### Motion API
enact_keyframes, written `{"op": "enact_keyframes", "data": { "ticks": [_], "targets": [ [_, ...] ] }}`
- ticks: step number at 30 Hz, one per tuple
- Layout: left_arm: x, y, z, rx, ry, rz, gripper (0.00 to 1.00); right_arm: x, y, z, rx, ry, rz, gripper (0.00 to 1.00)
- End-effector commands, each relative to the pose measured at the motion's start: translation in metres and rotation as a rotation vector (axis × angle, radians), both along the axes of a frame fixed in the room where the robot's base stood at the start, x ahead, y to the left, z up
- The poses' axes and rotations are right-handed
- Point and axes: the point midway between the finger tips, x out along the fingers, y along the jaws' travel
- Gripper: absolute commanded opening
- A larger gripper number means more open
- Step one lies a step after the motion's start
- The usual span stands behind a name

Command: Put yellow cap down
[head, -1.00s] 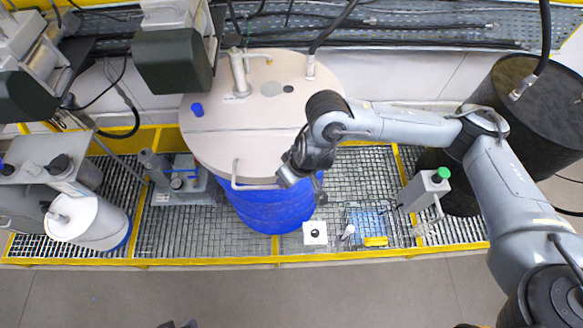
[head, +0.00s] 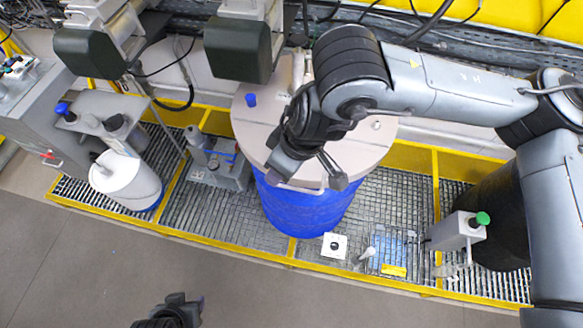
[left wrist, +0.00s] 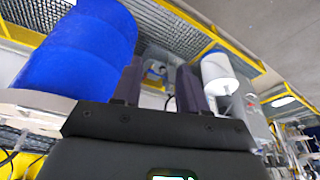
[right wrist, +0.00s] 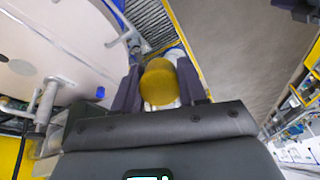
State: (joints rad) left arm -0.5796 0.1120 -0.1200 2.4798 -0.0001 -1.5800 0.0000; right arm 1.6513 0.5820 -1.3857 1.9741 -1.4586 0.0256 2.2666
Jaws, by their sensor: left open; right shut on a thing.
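My right gripper (head: 308,170) is over the front edge of the big blue drum (head: 305,212) and its beige lid (head: 258,133). In the right wrist view its fingers (right wrist: 158,88) are shut on the yellow cap (right wrist: 158,83), a round yellow piece. The cap is hidden behind the gripper in the head view. My left gripper (head: 182,304) is low at the front, over the floor and away from the drum. In the left wrist view its fingers (left wrist: 156,85) are apart with nothing between them.
A small blue cap (head: 251,100) is on the lid. On the grating are a white square piece with a dark hole (head: 334,246) and a blue tray (head: 384,246) with a yellow block (head: 394,270). A green-topped grey box (head: 457,232) stands right; a white canister (head: 127,183) stands left.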

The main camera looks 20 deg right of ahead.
Motion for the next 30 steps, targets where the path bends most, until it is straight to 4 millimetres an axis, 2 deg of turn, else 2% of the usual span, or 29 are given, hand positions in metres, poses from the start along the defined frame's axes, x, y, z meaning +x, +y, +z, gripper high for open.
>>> {"op": "enact_keyframes", "data": {
  "ticks": [5,17,23,27,30],
  "targets": [
    [0.000,0.001,0.000,0.004,0.000,-0.003,0.43,0.007,0.010,-0.007,0.000,0.004,0.078,0.00],
    [0.000,0.003,0.000,0.013,0.000,-0.008,0.43,0.035,0.039,-0.043,0.000,0.004,0.334,0.00],
    [0.003,0.001,0.001,0.015,-0.019,-0.039,0.73,0.042,0.045,-0.050,0.001,0.001,0.394,0.00],
    [0.022,0.000,0.008,0.026,-0.128,-0.106,0.73,0.043,0.045,-0.051,0.000,0.000,0.404,0.00],
    [0.041,-0.015,0.018,0.024,-0.252,-0.180,0.73,0.043,0.045,-0.051,0.001,0.000,0.403,0.00]
  ]
}}
